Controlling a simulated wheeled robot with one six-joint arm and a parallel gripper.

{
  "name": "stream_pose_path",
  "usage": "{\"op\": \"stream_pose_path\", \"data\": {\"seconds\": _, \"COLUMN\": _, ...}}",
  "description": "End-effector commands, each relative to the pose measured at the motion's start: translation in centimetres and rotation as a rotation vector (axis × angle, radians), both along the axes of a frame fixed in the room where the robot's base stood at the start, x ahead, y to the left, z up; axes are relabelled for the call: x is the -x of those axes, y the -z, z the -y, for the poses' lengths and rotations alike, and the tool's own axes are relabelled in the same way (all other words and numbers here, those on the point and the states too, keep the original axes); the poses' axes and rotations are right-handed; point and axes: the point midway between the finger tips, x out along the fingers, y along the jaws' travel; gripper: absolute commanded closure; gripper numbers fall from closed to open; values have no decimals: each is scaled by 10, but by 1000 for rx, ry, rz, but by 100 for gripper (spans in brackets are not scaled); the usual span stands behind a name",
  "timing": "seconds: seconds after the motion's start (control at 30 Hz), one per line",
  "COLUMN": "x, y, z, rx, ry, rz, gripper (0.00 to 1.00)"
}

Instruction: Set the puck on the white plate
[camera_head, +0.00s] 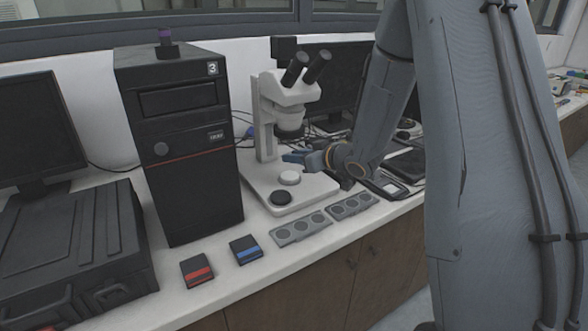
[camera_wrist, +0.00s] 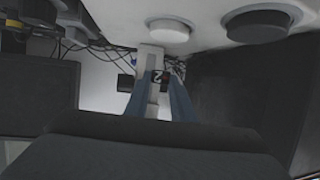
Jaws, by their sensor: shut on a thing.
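My gripper (camera_head: 294,157) is shut on a small dark puck (camera_wrist: 157,76) with a light mark like a 2, seen between the blue-grey fingertips in the wrist view. In the head view the puck is too small or hidden to make out. The white plate (camera_head: 290,178) is a round disc on the microscope base, bare on top. My gripper is above it and apart from it. The white plate also shows near the top of the wrist view (camera_wrist: 168,32), with a black disc (camera_wrist: 258,22) to its right.
The microscope (camera_head: 265,120) stands close behind my gripper, its eyepiece head above. The black disc (camera_head: 281,198) sits in front of the white plate. Grey racks with round places (camera_head: 276,237) lie in front. A black tower (camera_head: 185,190) stands left; red and blue-marked boxes (camera_head: 197,270) lie near the edge.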

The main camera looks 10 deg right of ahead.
Motion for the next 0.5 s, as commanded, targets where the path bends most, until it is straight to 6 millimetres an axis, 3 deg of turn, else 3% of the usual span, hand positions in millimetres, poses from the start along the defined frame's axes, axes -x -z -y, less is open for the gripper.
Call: {"op": "stream_pose_path", "data": {"seconds": 0.5, "x": 1, "y": 46, "z": -3, "rx": -1, "ry": -2, "rz": -1, "gripper": 100}}
